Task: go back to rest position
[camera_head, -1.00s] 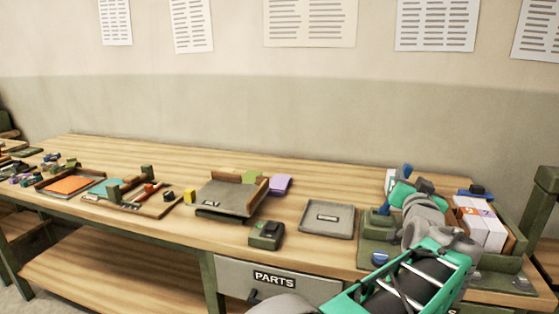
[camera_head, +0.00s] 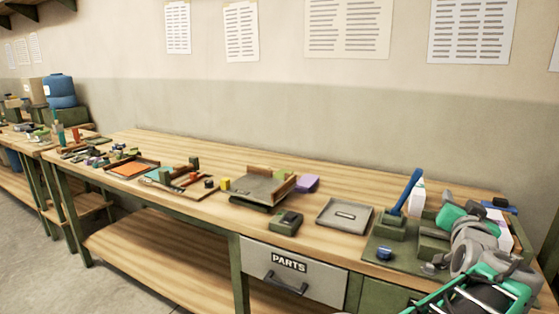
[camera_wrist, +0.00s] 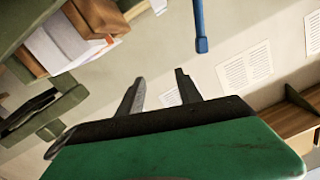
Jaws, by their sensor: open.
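My gripper shows in the wrist view (camera_wrist: 160,92) with its two dark fingers apart and nothing between them. The wall and its posted sheets lie beyond the fingers. In the head view my green and grey arm reaches over the right end of the wooden workbench (camera_head: 150,205). The fingertips cannot be made out there. A blue handle (camera_head: 408,190) stands tilted up from a green block on a green board (camera_head: 370,252), left of my arm. The blue handle also shows in the wrist view (camera_wrist: 198,25), apart from the fingers.
A grey tray (camera_head: 344,216), a stapler-like green device (camera_head: 286,222) and a wood-sided grey tray (camera_head: 258,188) stand along the bench. A closed PARTS drawer (camera_head: 295,275) is below. White paper in a wooden holder (camera_wrist: 65,40) is close to my gripper.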

